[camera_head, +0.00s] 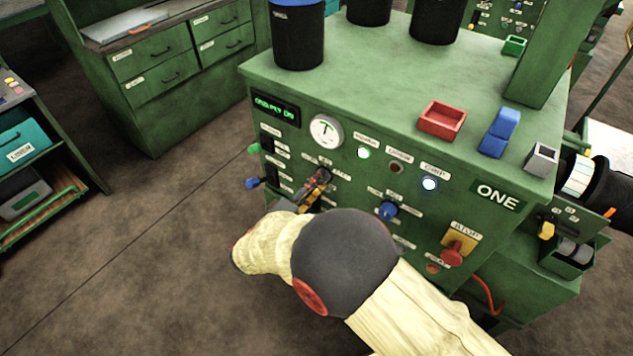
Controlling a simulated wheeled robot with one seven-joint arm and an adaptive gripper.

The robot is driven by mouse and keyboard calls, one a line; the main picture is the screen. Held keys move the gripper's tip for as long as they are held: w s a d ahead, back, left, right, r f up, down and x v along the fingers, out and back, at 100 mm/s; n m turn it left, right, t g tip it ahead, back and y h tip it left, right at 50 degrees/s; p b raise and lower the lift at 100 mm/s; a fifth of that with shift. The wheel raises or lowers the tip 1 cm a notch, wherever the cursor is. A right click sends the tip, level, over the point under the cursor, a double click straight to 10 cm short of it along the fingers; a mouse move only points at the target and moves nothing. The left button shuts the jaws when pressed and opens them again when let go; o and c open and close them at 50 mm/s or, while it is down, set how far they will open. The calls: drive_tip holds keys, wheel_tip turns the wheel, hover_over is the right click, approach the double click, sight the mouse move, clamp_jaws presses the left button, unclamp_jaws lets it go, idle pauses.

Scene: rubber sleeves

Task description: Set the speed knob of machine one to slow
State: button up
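Machine one is the green cabinet with the "ONE" plate (497,196) on its front panel. My arm reaches in from the lower right, and my gripper (318,182) is at the panel below the round white gauge (326,131). Its fingertips are at a control with small labels around it. The gripper covers most of that control, so its setting and whether the fingers grip it cannot be told. A blue knob (388,210) sits to the right, clear of the gripper, with small labels around it. The label words are too small to read surely.
A red stop button (453,254) on a yellow base is at lower right. Green and blue levers stick out at the left edge. Floor at left is clear.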

drive_tip(key=c, duration=0.6)
drive_tip(key=shift+c, duration=0.5)
drive_tip(key=shift+n+p, duration=0.4)
drive_tip(key=n+p, duration=1.4)
drive_tip(key=n, duration=0.5)
drive_tip(key=shift+f, duration=0.1)
drive_tip(key=shift+p, duration=0.3)
drive_tip(key=o, duration=1.2)
